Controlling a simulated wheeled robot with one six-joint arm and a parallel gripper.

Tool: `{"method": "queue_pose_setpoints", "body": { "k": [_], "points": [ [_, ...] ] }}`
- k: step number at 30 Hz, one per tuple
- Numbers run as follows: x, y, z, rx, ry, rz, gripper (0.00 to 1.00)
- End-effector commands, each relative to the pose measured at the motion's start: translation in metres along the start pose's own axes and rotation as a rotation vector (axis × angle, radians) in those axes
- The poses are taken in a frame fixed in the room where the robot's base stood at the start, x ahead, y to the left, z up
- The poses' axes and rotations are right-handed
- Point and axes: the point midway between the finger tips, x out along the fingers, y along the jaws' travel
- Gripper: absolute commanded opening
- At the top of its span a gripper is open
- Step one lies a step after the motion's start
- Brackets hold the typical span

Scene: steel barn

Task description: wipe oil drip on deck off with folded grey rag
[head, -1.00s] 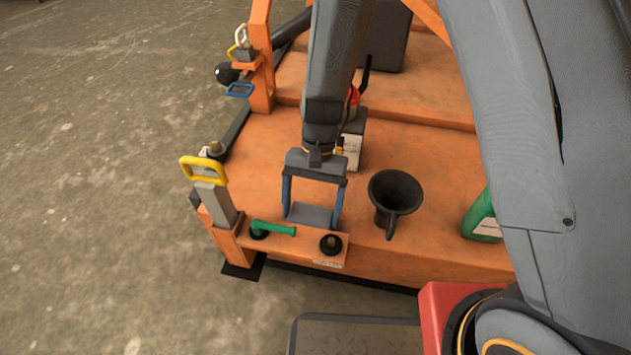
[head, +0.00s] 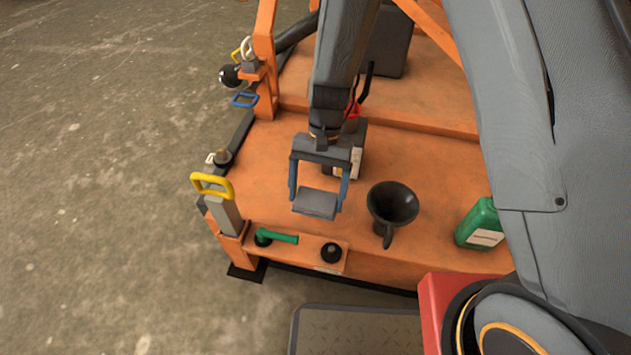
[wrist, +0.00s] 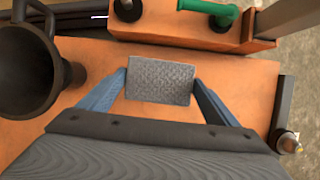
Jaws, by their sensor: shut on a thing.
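The folded grey rag (head: 315,203) is a flat, textured rectangle held between the blue fingers of my gripper (head: 318,191). In the wrist view the rag (wrist: 160,82) sits between both fingertips, and my gripper (wrist: 160,85) is shut on it. The rag is over the orange deck (head: 265,185), near its front edge; I cannot tell whether it touches the deck. No oil drip shows in either view; the rag or gripper may hide it.
A black funnel (head: 392,207) stands close to the right of my gripper. A green bottle (head: 480,224) is further right. A green-handled valve (head: 278,237) and black knob (head: 331,253) sit on the front ledge. A yellow handle (head: 213,184) rises at left. A dark-and-white container (head: 350,163) stands behind the gripper.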

Motion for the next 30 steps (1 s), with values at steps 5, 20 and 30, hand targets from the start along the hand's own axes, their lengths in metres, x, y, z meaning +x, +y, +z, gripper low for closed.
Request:
{"method": "queue_pose_setpoints", "body": {
  "k": [5, 20, 30],
  "points": [
    [-0.018, 0.001, 0.008, 0.002, -0.001, -0.001, 0.63],
    [-0.029, 0.002, 0.011, 0.004, -0.001, -0.001, 0.63],
    [-0.067, 0.008, 0.022, -0.003, 0.001, -0.002, 0.63]
  ]
}}
